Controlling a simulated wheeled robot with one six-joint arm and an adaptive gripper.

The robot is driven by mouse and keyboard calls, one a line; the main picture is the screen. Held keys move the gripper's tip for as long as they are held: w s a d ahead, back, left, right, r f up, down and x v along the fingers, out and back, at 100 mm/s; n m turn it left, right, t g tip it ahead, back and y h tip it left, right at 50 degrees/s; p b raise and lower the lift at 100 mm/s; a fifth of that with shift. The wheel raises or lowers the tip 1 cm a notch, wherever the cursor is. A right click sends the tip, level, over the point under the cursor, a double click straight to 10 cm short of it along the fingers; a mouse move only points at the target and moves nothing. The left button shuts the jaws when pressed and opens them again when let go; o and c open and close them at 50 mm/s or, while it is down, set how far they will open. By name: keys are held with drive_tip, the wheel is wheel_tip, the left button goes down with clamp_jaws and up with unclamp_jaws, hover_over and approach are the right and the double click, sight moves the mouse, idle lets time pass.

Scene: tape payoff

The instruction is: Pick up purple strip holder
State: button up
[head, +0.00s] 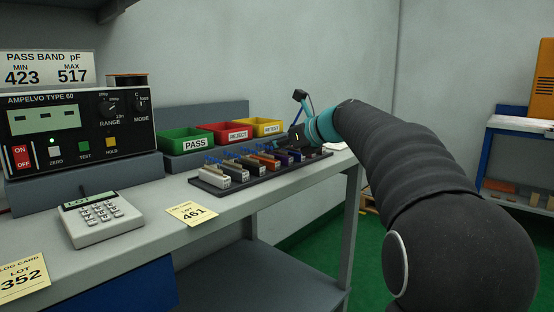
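The purple strip holder (284,159) stands in a row of strip holders on a dark tray (225,188) on the bench. It is just right of an orange holder (266,161). My gripper (296,140) is small and dark in the head view, at the end of my arm, above and behind the right half of the row. It appears close over the purple holder, but I cannot tell whether it touches it. The fingers blend with the dark items behind, so their opening cannot be made out.
Green PASS (196,144), red REJECT (238,136) and yellow RETEST (277,129) bins stand behind the row. A meter (80,130) and a keypad (101,217) are at left. Pale holders (211,176) fill the row's left end. A lot card (192,214) lies in front.

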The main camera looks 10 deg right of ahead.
clamp_jaws()
drive_tip(key=shift+r, duration=0.15)
